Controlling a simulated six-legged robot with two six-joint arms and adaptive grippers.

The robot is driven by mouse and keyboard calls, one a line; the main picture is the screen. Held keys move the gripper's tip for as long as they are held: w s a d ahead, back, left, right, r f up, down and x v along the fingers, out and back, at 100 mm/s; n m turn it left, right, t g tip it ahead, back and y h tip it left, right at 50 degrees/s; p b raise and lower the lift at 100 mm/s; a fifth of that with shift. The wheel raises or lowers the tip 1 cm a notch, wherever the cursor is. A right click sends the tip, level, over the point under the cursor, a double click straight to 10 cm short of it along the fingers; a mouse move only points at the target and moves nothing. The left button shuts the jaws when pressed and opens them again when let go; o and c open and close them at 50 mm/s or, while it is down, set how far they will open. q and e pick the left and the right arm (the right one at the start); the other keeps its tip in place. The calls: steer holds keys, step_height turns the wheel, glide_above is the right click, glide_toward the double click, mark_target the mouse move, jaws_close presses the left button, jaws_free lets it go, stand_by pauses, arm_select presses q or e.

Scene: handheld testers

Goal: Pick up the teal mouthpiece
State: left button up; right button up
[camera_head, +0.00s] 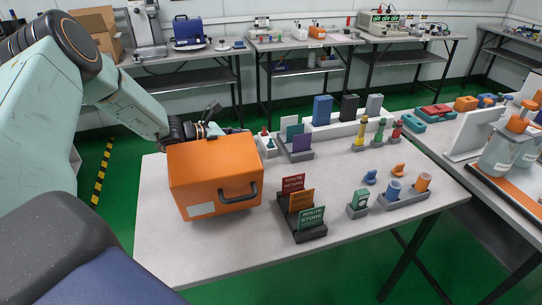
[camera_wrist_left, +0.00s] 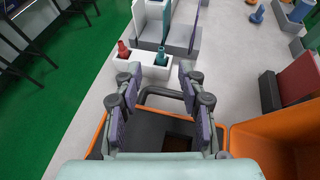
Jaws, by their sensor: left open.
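The teal mouthpiece (camera_wrist_left: 161,56) stands upright in a white holder (camera_wrist_left: 146,69), beside a red mouthpiece (camera_wrist_left: 123,48). In the head view the teal mouthpiece (camera_head: 270,143) is small, in the white holder just right of the orange case. My left gripper (camera_head: 215,128) is partly hidden behind the top of the orange case (camera_head: 215,172). In the left wrist view my left gripper (camera_wrist_left: 160,84) is open and empty, its two fingers spread to either side, with the teal mouthpiece ahead of and between the fingertips, apart from them. My right gripper is not in view.
Close right of the white holder stand upright panels in a grey rack (camera_head: 298,154). Sign cards stand in a dark rack (camera_head: 308,232) at the table front. Colored bottles (camera_head: 361,132) and small orange and blue pieces stand farther right.

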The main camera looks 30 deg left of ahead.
mark_target(266, 148)
arm_select(q)
steer(key=shift+f, duration=0.15)
steer(key=shift+w+d, duration=0.1)
steer(key=shift+w, duration=0.05)
steer(key=b+x, duration=0.2)
steer(key=x, duration=0.5)
steer(key=shift+f, duration=0.2)
steer(key=shift+w+d+f, duration=0.15)
steer(key=shift+d, duration=0.05)
steer(key=shift+c, duration=0.2)
steer(key=shift+c, duration=0.6)
steer(key=c, duration=0.6)
